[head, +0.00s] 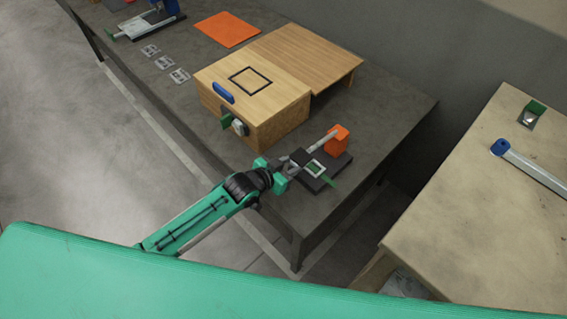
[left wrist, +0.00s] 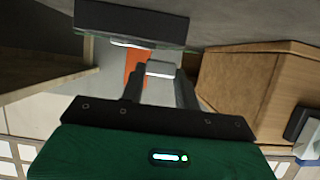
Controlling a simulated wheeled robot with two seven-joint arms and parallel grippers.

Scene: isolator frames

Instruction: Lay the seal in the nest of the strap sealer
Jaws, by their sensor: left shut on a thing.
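The strap sealer stands near the table's front right corner. It has a dark base (head: 340,166), an orange post (head: 338,139) and a light grey lever sloping down from the post. A pale square frame (head: 316,168) with green inside it lies on the base. My left gripper (head: 290,168) is at the sealer's left side, close to the frame. In the left wrist view its fingers (left wrist: 160,80) are shut on a small light grey piece, the seal (left wrist: 160,68), apart from the dark base (left wrist: 130,25). The seal is hard to make out in the head view. My right gripper is out of view.
A wooden box (head: 262,112) with a black square outline stands behind the sealer, beside a sloping wooden board (head: 308,55). Several grey metal plates (head: 164,62) and an orange sheet (head: 227,29) lie farther back. A separate beige table (head: 490,215) is at the right.

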